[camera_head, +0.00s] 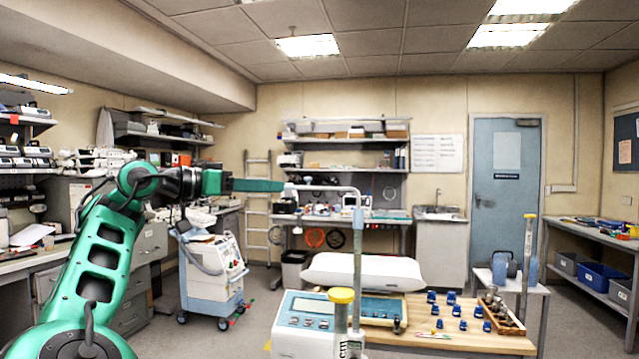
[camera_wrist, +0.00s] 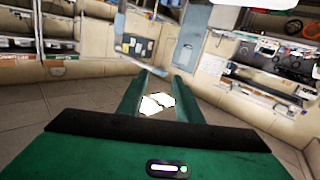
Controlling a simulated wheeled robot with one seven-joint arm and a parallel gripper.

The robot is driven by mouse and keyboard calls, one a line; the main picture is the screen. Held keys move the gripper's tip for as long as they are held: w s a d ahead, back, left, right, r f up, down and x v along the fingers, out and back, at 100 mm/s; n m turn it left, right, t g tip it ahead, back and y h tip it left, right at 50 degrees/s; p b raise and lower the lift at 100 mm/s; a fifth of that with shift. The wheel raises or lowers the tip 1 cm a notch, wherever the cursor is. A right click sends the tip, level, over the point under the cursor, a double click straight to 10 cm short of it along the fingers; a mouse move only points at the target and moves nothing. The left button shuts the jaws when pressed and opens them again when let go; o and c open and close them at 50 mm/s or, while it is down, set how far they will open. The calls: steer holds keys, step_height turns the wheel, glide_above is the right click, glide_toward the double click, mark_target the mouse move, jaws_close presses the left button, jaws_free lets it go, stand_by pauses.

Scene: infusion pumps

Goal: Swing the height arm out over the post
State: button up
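The height arm (camera_head: 325,188) is a thin pale bar at the top of a grey upright rod (camera_head: 357,260), bent over toward the left. A short post with a yellow cap (camera_head: 341,295) and a marked scale stands in front of the rod. My gripper (camera_head: 284,186) is level, pointing right, with its tips at the bar's left end; contact is unclear. In the wrist view its two green fingers (camera_wrist: 156,92) are apart. A bright white shape (camera_wrist: 155,103) shows between them; I cannot tell what it is. A thin grey bar (camera_wrist: 140,65) crosses just beyond the fingertips.
A white pad (camera_head: 362,272) lies behind the rod. Another yellow-capped post (camera_head: 529,240) stands at right. A wheeled cart (camera_head: 212,275) stands behind my arm.

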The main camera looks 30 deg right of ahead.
steer(key=shift+m+g+h, duration=0.4)
steer(key=shift+m+g, duration=0.1)
steer(key=shift+m, duration=0.3)
steer(key=d, duration=0.3)
steer(key=s+d+r, duration=0.1)
steer(key=d, duration=0.2)
steer(key=s+d+r, duration=0.1)
steer(key=d, duration=0.2)
steer(key=shift+s+d, duration=0.25)
steer(key=shift+d, duration=0.15)
steer(key=shift+c, duration=0.4)
